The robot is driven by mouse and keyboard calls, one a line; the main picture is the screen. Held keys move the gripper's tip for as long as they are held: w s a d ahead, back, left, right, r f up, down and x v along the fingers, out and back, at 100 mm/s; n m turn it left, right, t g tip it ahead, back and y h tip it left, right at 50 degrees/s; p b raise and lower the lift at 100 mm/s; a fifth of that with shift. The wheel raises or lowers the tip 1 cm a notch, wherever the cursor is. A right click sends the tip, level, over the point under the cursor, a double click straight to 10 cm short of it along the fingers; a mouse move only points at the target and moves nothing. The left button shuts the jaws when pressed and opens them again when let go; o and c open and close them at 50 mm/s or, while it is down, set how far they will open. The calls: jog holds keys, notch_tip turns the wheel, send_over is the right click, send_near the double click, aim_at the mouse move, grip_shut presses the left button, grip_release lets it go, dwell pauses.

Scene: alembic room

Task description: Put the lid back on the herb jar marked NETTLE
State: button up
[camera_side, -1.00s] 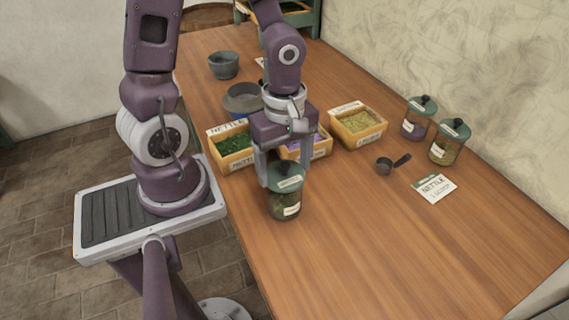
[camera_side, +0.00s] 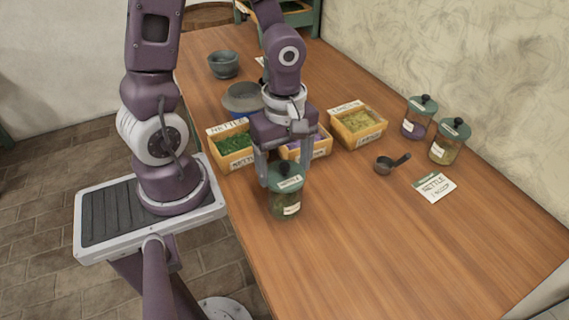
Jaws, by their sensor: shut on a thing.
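The jar marked NETTLE (camera_side: 285,207) stands upright near the table's left edge, a clear jar with greenish contents and a white label. Its green lid (camera_side: 287,184), which carries a small label, sits at the jar's mouth. My gripper (camera_side: 284,174) points down over the lid and is shut on it, by the dark knob as far as I can see. The fingers partly hide the knob. I cannot tell whether the lid is fully seated.
Behind my gripper stand a NETTLE box of green herb (camera_side: 233,147), a purple-filled box (camera_side: 312,147) and a yellow-filled box (camera_side: 358,124). Two lidded jars (camera_side: 417,119) (camera_side: 449,142), a scoop (camera_side: 384,164) and a NETTLE card (camera_side: 433,186) lie right. The front table is clear.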

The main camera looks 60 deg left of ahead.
dwell(0.4)
jog(key=o, duration=1.6)
jog(key=shift+c, duration=0.2)
jog(key=shift+r, duration=3.45)
grip_shut()
